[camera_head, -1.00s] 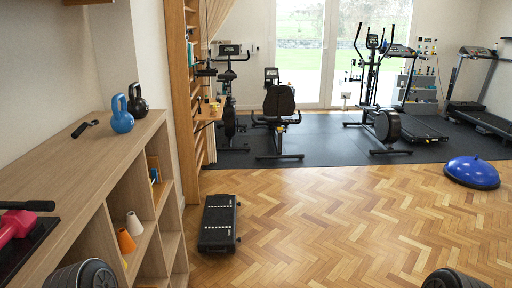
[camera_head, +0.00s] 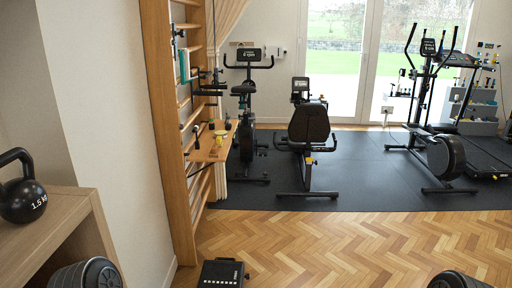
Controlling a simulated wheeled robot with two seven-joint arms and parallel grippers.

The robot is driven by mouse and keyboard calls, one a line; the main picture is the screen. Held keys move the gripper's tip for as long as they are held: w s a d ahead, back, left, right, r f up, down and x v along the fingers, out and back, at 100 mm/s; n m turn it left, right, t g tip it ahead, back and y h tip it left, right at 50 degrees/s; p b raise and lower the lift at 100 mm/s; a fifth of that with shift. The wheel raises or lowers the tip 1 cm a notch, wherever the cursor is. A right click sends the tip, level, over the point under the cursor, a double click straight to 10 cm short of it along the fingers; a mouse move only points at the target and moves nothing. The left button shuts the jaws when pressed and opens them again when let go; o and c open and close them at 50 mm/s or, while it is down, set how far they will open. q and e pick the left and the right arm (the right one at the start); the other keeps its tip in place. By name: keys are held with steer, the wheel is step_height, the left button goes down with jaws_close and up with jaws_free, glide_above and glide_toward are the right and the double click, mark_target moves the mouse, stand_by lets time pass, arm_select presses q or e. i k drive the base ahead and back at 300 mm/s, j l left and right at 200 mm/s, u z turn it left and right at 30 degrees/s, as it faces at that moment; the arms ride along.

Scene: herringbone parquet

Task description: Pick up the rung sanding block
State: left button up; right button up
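I cannot pick out the sanding block for certain. A small wooden shelf (camera_head: 222,156) hooks onto the wooden wall bars (camera_head: 162,110) at left centre. Several small items stand on it, among them a yellowish one (camera_head: 214,152) and a greenish one (camera_head: 221,133). They are too small to name, and one may be the block. A teal, book-like thing (camera_head: 184,66) sits among the upper rungs.
A wooden cubby unit (camera_head: 75,235) with a black kettlebell (camera_head: 22,188) stands at left, beside a wall corner. A black step platform (camera_head: 222,273) lies on the floor ahead. Exercise bikes (camera_head: 308,130) and an elliptical (camera_head: 440,150) stand on a dark mat. Parquet at right centre is clear.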

mark_target(215, 152)
steer(key=i+l+u, duration=0.25)
steer(key=i, duration=0.2)
steer(key=i+l+u, duration=0.1)
steer(key=i+u, duration=0.15)
steer(key=i, duration=0.25)
